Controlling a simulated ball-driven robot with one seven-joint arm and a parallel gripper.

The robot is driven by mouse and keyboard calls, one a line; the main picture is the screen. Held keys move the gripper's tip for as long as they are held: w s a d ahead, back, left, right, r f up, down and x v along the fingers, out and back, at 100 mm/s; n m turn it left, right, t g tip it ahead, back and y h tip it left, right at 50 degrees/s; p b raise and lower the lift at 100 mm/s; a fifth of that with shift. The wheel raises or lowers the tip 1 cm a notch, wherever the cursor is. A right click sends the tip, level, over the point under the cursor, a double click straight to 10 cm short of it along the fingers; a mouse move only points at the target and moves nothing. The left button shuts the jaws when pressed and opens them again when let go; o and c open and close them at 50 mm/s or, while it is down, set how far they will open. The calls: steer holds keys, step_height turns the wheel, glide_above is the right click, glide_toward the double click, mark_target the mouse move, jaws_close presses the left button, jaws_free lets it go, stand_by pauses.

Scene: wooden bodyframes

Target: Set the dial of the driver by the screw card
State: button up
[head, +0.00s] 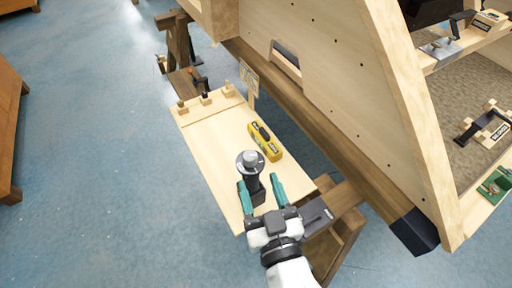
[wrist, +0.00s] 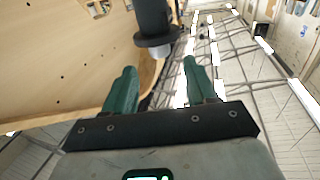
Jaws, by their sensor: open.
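The driver (head: 251,180) is a dark upright tool with a round grey dial (head: 250,161) on top, standing at the near part of the wooden bench. In the wrist view the driver (wrist: 154,18) shows at the top, beyond the fingertips, with a dark flange and a pale grey end. My gripper (head: 260,187) has teal fingers, spread open on either side of the driver in the head view. In the wrist view my gripper (wrist: 157,70) shows nothing between its fingers. The screw card may be the small patterned card (head: 249,76) on a post at the bench's far end; its marks are unreadable.
A yellow tool (head: 265,141) lies on the bench (head: 212,143) just beyond the driver. Several small pegs with handles (head: 205,98) line the far edge. A large wooden frame (head: 325,80) rises close on the right. The bench's left half is clear.

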mark_target(252, 163)
steer(key=p+x, duration=0.1)
steer(key=x, duration=0.7)
steer(key=shift+p, duration=0.35)
steer(key=shift+c, duration=0.4)
steer(key=c, duration=0.9)
steer(key=shift+o, duration=0.2)
